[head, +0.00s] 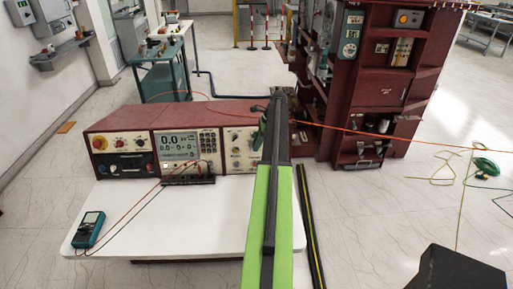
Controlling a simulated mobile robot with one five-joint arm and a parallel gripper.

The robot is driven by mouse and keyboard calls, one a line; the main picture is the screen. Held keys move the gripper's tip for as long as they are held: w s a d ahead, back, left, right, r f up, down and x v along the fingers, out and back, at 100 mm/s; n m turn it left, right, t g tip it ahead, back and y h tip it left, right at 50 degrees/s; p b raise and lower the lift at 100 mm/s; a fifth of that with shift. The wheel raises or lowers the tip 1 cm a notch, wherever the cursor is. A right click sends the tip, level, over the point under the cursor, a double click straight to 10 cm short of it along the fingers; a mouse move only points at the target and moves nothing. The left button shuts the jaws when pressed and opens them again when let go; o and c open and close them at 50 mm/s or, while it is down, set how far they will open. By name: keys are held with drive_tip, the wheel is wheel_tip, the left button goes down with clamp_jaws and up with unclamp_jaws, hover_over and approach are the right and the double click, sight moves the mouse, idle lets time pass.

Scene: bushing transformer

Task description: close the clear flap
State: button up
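I cannot make out a clear flap for certain in the head view. My green and black arm reaches up from the bottom middle, and its dark far end (278,100) is in front of the right part of the red test console (130,120) and left of the dark red cabinet (375,90). My gripper's fingers cannot be told apart at this angle, and no held thing shows. The arm hides part of the console's right panel. The console has a lit display (180,143), dials and buttons.
The console stands on a white table (150,220) with a teal handheld meter (89,228) at its left. A teal bench (160,75) stands behind. Floor at right is mostly clear.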

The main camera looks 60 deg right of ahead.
clamp_jaws()
drive_tip(key=shift+a, duration=0.1)
wheel_tip(320, 180, down, 11)
drive_tip(key=n+t+h+b, duration=0.4)
drive_tip(key=t+h+b, duration=0.8)
drive_tip(key=b, duration=2.2)
drive_tip(key=shift+n+h+b, duration=0.3)
drive_tip(key=shift+n+h, duration=0.1)
drive_tip(key=shift+r, duration=0.1)
